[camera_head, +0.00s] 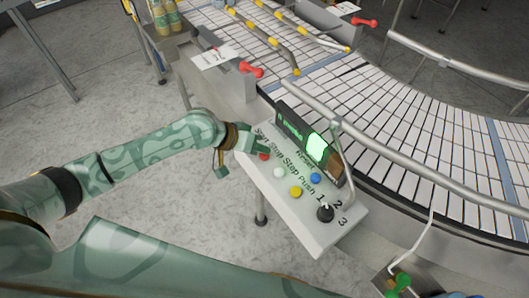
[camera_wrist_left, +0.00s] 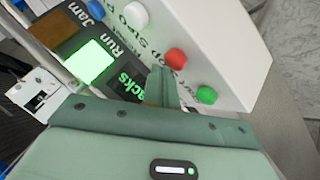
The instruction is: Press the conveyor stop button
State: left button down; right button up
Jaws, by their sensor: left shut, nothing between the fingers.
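The white control box (camera_head: 330,229) stands beside the conveyor and has a row of coloured buttons. The red button (camera_head: 264,156) lies by the printed word "Stop"; it also shows in the wrist view (camera_wrist_left: 175,58). My left gripper (camera_head: 259,146) is shut and empty, its tips close to the red button on the display side. In the left wrist view the fingers (camera_wrist_left: 160,82) reach toward the box between the display and the red button. I cannot tell whether they touch the box. The green button (camera_wrist_left: 207,94) is hidden in the head view. My right gripper is not in view.
A white button (camera_head: 278,173), yellow button (camera_head: 296,191), blue button (camera_head: 315,178) and black knob (camera_head: 325,212) share the box. A lit green display (camera_head: 316,147) rises behind them. A metal rail (camera_head: 400,182) borders the curved conveyor (camera_head: 420,140). Open floor lies left.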

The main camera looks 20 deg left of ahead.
aim_at(261, 156)
pick_arm(q)
jog(key=shift+f, duration=0.55)
dwell(0.7)
jog(key=shift+r, duration=0.1)
jog(key=shift+r+p, duration=0.85)
jog(key=shift+p, duration=0.15)
notch_tip(261, 156, up, 5)
jog(key=p, duration=0.5)
jog(key=shift+r+p, duration=0.1)
jog(key=shift+p, duration=0.3)
